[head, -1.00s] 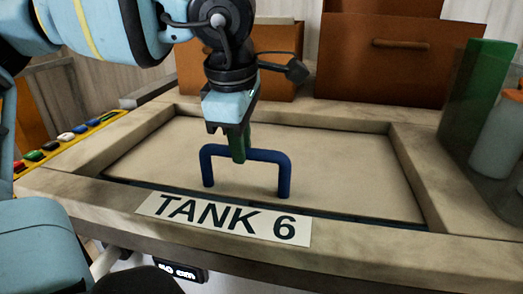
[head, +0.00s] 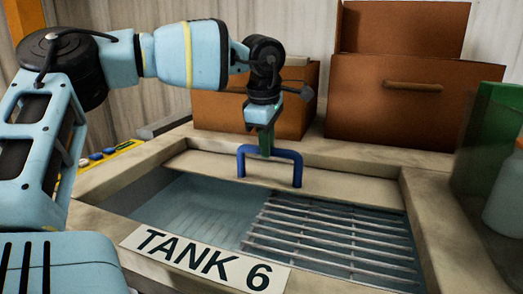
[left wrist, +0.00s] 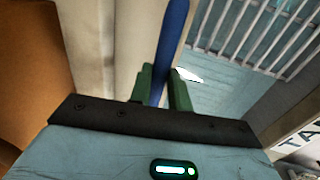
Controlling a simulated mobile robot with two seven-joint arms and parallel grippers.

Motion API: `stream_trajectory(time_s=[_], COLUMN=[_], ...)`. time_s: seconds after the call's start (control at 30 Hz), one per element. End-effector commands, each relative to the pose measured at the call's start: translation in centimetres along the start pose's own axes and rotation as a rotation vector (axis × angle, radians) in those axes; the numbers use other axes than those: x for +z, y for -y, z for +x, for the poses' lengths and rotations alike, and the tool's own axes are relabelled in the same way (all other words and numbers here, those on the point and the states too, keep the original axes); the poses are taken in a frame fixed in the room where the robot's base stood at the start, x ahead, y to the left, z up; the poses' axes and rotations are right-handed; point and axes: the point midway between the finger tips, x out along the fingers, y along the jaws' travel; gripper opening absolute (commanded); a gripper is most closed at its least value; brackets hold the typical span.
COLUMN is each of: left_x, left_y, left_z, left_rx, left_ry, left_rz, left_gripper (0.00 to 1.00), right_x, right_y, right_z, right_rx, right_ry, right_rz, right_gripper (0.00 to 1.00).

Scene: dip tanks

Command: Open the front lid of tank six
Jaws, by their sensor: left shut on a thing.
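Tank six (head: 420,245) carries a "TANK 6" label (head: 205,262) on its front rim. Its front lid (head: 335,178) is a beige panel, pushed back so that only a strip shows at the rear of the opening. A blue bar handle (head: 270,153) stands on the lid. My left gripper (head: 266,150) is shut on the handle's crossbar from above. In the left wrist view the green fingers (left wrist: 160,90) sit on both sides of the blue bar (left wrist: 170,50). My right gripper is not in view.
Inside the tank are bluish liquid or basin (head: 195,205) and a metal rack (head: 330,235) on the right. Brown boxes (head: 400,100) stand behind. A green block (head: 490,130) and a pale bottle (head: 505,185) stand at the right. A yellow strip with coloured buttons (head: 110,155) lies at the left.

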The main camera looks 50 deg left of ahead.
Motion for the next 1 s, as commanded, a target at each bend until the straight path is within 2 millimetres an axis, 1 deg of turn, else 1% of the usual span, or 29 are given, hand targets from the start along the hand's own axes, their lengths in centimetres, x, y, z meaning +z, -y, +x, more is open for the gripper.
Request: stream_trajectory(time_s=[0.07,0.2,0.57,0.6,0.77,1.0], left_x=[0.07,0.08,0.09,0.09,0.06,0.04], left_y=[-0.68,-1.19,-1.30,-1.30,-1.27,-1.25], left_z=[0.03,0.13,0.14,0.14,0.17,0.20], left_rx=[0.004,0.002,0.002,0.002,0.001,0.000], left_ry=[0.002,0.004,0.004,0.004,0.003,0.002], left_rz=[-0.002,-0.001,-0.001,-0.001,-0.001,-0.001], left_gripper=[0.00,0.00,0.00,0.20,0.41,0.41], right_x=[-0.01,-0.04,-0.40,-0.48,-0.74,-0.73], right_y=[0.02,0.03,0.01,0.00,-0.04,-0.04], right_z=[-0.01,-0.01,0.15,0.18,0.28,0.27], right_rx=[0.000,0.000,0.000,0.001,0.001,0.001], right_ry=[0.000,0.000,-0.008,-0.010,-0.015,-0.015], right_rz=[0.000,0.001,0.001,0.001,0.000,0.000], right_gripper=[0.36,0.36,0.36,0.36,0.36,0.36])
